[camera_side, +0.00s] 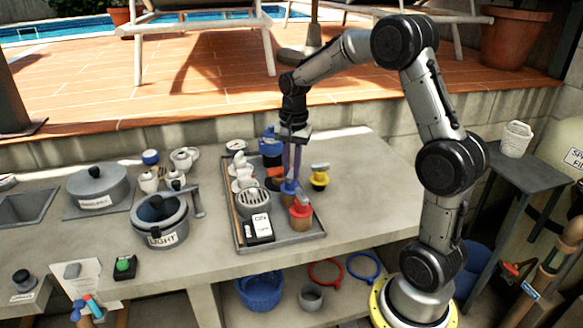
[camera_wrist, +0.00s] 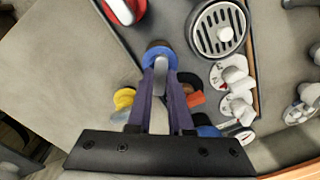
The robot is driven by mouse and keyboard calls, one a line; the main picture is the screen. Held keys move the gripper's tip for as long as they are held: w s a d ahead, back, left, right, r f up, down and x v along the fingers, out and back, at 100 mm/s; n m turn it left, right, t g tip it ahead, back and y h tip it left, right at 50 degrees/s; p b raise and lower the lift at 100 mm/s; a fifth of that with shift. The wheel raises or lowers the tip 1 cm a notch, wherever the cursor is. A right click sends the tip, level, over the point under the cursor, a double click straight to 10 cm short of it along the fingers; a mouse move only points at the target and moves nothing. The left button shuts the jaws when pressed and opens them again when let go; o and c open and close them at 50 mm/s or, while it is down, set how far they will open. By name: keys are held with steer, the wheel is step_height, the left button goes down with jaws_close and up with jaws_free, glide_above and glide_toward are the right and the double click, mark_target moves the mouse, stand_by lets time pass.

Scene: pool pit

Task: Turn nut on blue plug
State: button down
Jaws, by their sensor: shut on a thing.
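The blue plug (camera_side: 289,187) stands on the grey tray, between the red and yellow plugs. In the wrist view, its blue round top (camera_wrist: 155,47) shows beyond the fingertips, with a grey upright tab, seemingly its nut (camera_wrist: 160,76), between the purple fingers. My gripper (camera_side: 291,179) points straight down over the plug, and in the wrist view my gripper (camera_wrist: 159,62) is shut on the grey nut. The fingers hide the sides of the nut and part of the plug's top, so its exact angle is hard to tell.
On the tray (camera_side: 283,250) a red plug (camera_side: 301,209) stands close in front and a yellow plug (camera_side: 319,179) close to the right. A round grey strainer (camera_side: 252,203) and white valves (camera_side: 243,176) are at the left. The counter to the right is clear.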

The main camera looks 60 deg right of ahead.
steer(key=m, duration=1.1)
steer(key=shift+m, duration=0.4)
steer(key=m, duration=0.5)
steer(key=shift+m, duration=0.3)
steer(key=m, duration=0.5)
steer(key=shift+m, duration=0.3)
steer(key=c, duration=0.8)
jaws_free()
step_height(320, 180, up, 14)
steer(key=shift+s, duration=0.4)
